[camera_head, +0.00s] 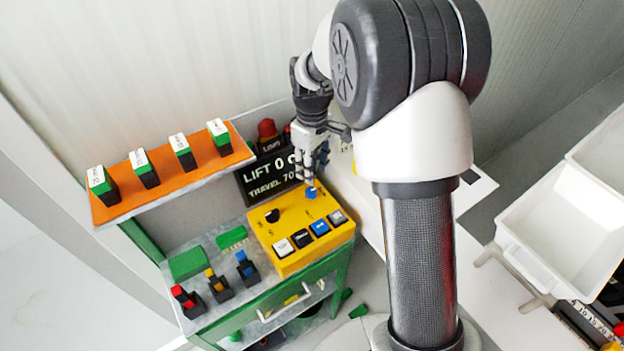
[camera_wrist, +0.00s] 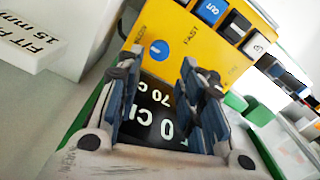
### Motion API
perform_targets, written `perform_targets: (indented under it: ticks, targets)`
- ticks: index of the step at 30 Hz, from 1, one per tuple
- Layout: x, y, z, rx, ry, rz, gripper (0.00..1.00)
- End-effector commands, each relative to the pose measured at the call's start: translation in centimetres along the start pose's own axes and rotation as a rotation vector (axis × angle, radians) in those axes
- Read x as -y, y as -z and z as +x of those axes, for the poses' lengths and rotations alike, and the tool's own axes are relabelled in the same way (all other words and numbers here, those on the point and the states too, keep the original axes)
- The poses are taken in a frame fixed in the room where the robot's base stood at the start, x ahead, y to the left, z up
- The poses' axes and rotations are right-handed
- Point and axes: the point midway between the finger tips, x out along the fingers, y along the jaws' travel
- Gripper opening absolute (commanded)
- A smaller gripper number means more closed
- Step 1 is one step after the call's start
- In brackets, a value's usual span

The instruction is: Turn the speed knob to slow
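The blue round knob (camera_head: 312,193) sits at the upper right of the yellow control panel (camera_head: 262,232). In the wrist view the blue knob (camera_wrist: 159,50) lies just past my fingertips, between two printed labels; the right one reads FAST, the left one is hard to read. A small pale mark shows on the knob, but its pointing direction is unclear. My gripper (camera_wrist: 162,66) is open, its two fingers apart with nothing between them. In the head view my gripper (camera_head: 311,182) is directly above the knob; contact cannot be told.
A black knob (camera_head: 272,215) and several push buttons (camera_head: 301,238) share the panel. A dark display (camera_head: 268,178) reading LIFT and TRAVEL stands close behind. An orange shelf (camera_head: 160,188) with green-topped blocks is left. Levers (camera_head: 220,287) stand in front left. White bins (camera_head: 550,230) are right.

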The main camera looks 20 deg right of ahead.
Motion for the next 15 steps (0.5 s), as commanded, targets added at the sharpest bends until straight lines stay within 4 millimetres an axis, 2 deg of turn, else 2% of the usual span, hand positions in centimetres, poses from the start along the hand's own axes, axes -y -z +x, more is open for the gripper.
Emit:
perform_targets:
  ticks: [3, 6, 15]
  targets:
    - [-0.1, 0.1, -2.0, -0.003, -0.002, 0.0, 0.35]
    - [0.0, 0.0, -2.9, -0.001, -0.001, 0.0, 0.35]
    - [0.0, 0.0, -3.4, 0.0, 0.0, 0.0, 0.35]
